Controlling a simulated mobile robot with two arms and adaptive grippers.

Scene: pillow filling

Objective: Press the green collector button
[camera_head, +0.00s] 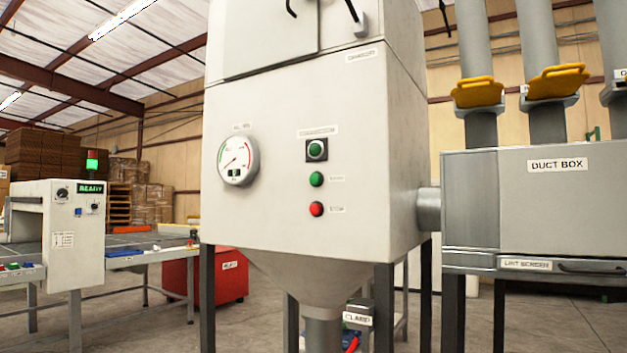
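The collector cabinet (300,100) is a large pale box on dark legs in the middle of the head view. On its front are a green round button in a square black housing (316,149) and a plain green button (316,179) below it. A red button (316,209) sits under those. Small labels sit above the housing and beside the lower two buttons; most are too small to read, though the red one's seems to read STOP. Neither of my grippers is in view, and nothing covers the buttons.
A dial gauge (238,161) is left of the buttons. A grey duct box (540,200) with yellow-handled pipes joins the cabinet's right side. A hopper (315,278) narrows below. A machine with a READY sign (77,235) and a red bin (225,278) stand left.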

